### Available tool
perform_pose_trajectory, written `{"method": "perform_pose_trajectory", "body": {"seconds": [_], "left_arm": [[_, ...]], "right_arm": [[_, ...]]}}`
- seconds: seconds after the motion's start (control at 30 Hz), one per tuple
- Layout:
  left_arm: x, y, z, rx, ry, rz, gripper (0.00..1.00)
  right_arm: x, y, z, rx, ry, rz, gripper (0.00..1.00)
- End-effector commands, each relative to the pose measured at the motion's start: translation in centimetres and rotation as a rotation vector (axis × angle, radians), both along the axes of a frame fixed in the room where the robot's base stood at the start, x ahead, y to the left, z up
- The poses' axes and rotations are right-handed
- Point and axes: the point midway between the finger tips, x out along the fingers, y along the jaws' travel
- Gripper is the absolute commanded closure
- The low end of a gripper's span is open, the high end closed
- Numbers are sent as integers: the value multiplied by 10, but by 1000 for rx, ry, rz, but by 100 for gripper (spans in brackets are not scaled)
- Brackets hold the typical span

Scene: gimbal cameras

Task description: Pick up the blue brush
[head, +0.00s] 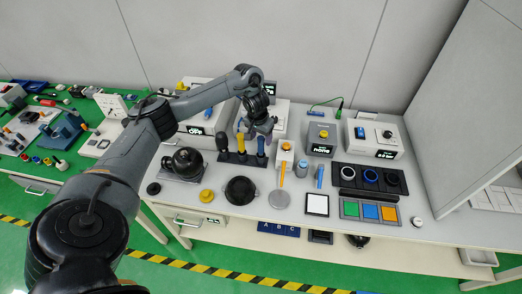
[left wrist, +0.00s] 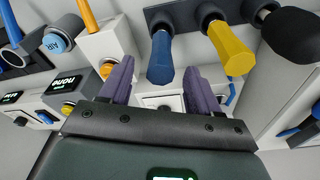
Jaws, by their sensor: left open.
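A dark rack (head: 236,157) on the white bench holds upright tools with black, blue and yellow handles. In the left wrist view the blue handle (left wrist: 161,60) shows between the open purple fingers of my left gripper (left wrist: 158,68). Nothing is held, and I cannot tell whether the fingers touch it. My right gripper is not in view.
The black handle (left wrist: 288,35) stands beyond the yellow one in the left wrist view. A white box with an orange button (head: 286,148) is right of the rack. A black pan (head: 240,190) lies in front. A dark round vessel (head: 184,162) stands left.

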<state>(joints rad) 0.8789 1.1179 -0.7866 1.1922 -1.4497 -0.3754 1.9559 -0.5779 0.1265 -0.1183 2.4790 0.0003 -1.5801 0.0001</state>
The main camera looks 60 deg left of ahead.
Motion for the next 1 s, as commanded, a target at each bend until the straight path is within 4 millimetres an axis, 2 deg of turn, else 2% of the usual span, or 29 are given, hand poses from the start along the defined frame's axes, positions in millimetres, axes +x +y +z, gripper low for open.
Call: {"method": "perform_pose_trajectory", "body": {"seconds": [0.3,0.67,0.77,1.0], "left_arm": [[2,1,-40,-1,2,0,38],[3,2,-47,0,1,-1,38],[3,2,-47,1,1,-1,50],[3,2,-47,1,1,-1,87]], "right_arm": [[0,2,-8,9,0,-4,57],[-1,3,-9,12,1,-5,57],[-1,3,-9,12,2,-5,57],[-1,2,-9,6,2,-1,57]]}}
